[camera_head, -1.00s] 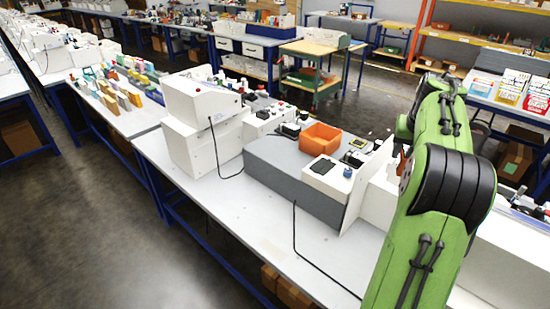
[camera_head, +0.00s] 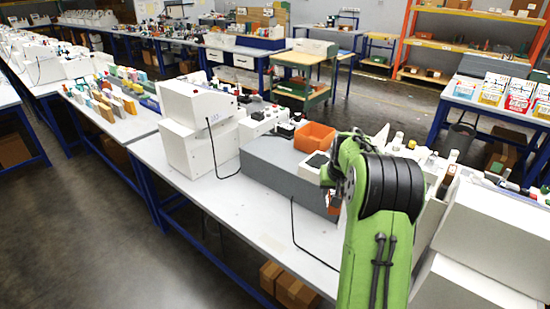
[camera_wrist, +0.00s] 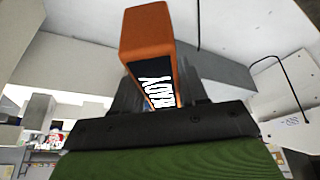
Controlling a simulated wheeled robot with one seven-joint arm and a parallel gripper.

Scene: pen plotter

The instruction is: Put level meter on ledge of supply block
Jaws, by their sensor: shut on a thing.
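The level meter, which I take to be the orange block with a black, white-lettered face (camera_wrist: 146,35), is between my gripper's (camera_wrist: 158,88) dark fingers in the wrist view. My gripper is shut on it. In the head view, a small orange patch (camera_head: 334,205) beside my green arm appears to be the meter, mostly hidden by the arm. A long grey block (camera_head: 275,170) on the bench may be the supply block; I cannot tell for sure. My arm hides its right end, and no ledge shows clearly.
An orange bin (camera_head: 315,137) sits on the grey block. A stacked white unit (camera_head: 197,130) stands left of it, and white housings (camera_head: 490,235) stand right of my arm. A black cable (camera_head: 300,240) lies across the bench top (camera_head: 235,210), whose front left is clear.

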